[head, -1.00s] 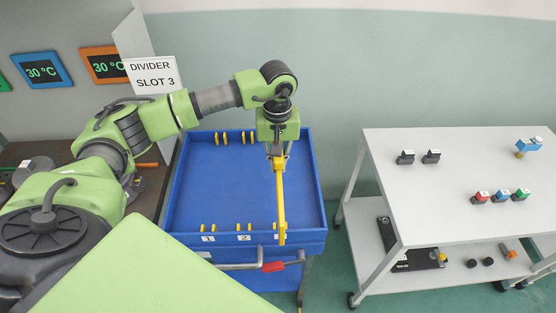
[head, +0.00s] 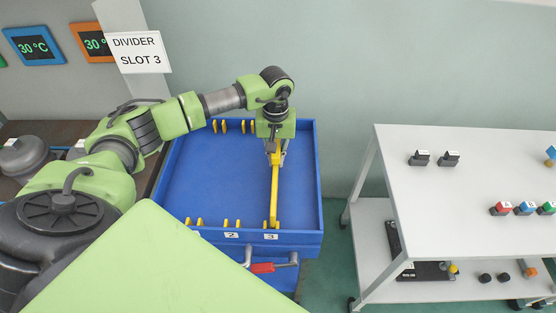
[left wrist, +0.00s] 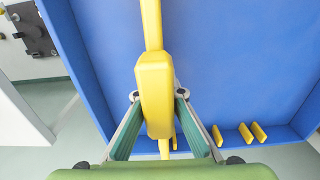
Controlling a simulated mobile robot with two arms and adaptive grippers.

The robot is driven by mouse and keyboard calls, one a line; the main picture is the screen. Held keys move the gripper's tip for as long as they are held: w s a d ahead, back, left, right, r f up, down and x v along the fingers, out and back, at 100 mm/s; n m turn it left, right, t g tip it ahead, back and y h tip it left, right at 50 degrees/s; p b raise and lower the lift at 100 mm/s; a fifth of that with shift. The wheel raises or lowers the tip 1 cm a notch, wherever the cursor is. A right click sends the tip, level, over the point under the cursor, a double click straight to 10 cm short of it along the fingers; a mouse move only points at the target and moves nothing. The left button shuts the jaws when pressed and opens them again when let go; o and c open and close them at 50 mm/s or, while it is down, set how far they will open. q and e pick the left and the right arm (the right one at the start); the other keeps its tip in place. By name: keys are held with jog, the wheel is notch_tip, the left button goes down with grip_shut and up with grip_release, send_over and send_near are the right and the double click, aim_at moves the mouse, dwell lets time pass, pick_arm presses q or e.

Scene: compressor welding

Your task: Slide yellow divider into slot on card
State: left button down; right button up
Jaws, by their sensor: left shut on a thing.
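The yellow divider (head: 275,195) is a long bar with a downturned near end, held lengthwise over the right part of the blue tray cart (head: 195,165). My left gripper (head: 274,155) is shut on it near its far end. The divider's near end is at the front row of yellow slot pegs (head: 228,223), just above label 3 (head: 270,237). I cannot tell whether it is seated. The card (head: 140,52) reads "DIVIDER SLOT 3". In the left wrist view the divider (left wrist: 155,85) sits between my left fingers (left wrist: 157,97). My right gripper is not in view.
More yellow pegs (head: 220,126) line the tray's far side. A red-gripped handle (head: 263,267) sticks out in front of the cart. A white two-shelf trolley (head: 480,195) with small parts stands at right, with a floor gap between.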

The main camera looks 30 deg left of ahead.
pick_arm(q)
jog(key=shift+s+d+r, duration=0.1)
jog(key=shift+r, duration=0.1)
jog(key=shift+a+f, duration=0.1)
jog(key=shift+a, duration=0.1)
jog(key=c, duration=2.5)
grip_release()
jog(key=shift+a+f, duration=0.2)
jog(key=shift+f, duration=0.05)
jog(key=shift+c, duration=0.2)
jog(key=o, duration=0.4)
jog(key=shift+a, duration=0.1)
jog(key=shift+d+r, duration=0.1)
jog(key=shift+d, duration=0.1)
jog(key=shift+r, duration=0.25)
notch_tip(320, 180, up, 11)
jog(key=b, duration=0.3)
jog(key=shift+f, duration=0.2)
jog(key=shift+r, duration=0.6)
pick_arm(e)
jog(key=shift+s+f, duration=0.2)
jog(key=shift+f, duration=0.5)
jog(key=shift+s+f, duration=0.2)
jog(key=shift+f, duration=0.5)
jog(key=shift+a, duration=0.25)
